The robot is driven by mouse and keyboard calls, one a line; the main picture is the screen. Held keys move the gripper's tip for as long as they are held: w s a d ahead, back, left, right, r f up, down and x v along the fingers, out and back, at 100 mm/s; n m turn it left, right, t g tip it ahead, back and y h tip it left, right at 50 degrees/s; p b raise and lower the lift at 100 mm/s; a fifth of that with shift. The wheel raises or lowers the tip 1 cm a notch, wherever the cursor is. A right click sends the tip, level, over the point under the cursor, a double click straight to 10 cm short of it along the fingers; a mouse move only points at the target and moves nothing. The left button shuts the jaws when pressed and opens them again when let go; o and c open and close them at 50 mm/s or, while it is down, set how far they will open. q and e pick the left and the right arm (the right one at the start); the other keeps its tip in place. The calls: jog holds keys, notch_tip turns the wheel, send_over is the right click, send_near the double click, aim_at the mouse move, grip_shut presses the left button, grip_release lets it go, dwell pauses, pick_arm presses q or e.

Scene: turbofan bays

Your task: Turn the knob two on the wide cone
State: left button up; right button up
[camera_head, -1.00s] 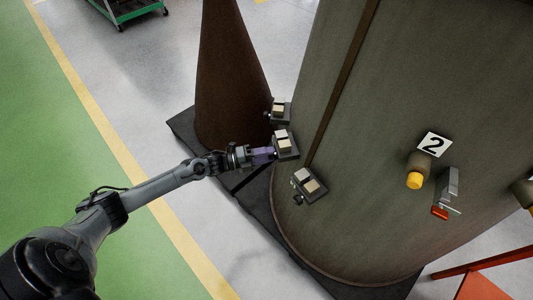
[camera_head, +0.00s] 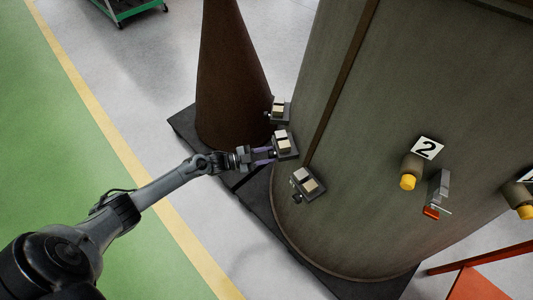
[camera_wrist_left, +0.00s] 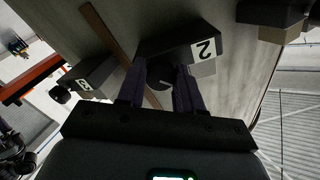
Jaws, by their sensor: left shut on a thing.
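The wide cone (camera_head: 420,85) is the big grey-green body filling the right of the head view. Small dark boxes with pale plates stick out from its left side. My left gripper (camera_head: 263,155) is at the middle box (camera_head: 286,144). In the left wrist view this box (camera_wrist_left: 178,38) bears a label "2" (camera_wrist_left: 205,49). Its round black knob (camera_wrist_left: 160,76) sits between my purple fingers, and the left gripper (camera_wrist_left: 160,72) is shut on it. The fingers partly hide the knob.
Another box (camera_head: 307,184) sits just below the held one and another (camera_head: 279,109) above it. A box labelled 3 (camera_wrist_left: 88,80) shows in the wrist view. A narrow brown cone (camera_head: 230,80) stands close behind. A yellow-tipped fitting (camera_head: 409,173) is under a separate "2" sign.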

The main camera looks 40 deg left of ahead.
pick_arm(q)
jog(key=shift+n+p, duration=1.5)
jog(key=shift+n, duration=6)
jog(key=o, duration=1)
jog(key=shift+o, duration=0.2)
jog(key=shift+s, duration=0.15)
jog(key=p+v, duration=0.1)
jog(key=v, duration=0.9)
jog(key=shift+s+a, duration=0.2)
jog(key=shift+s, duration=0.05)
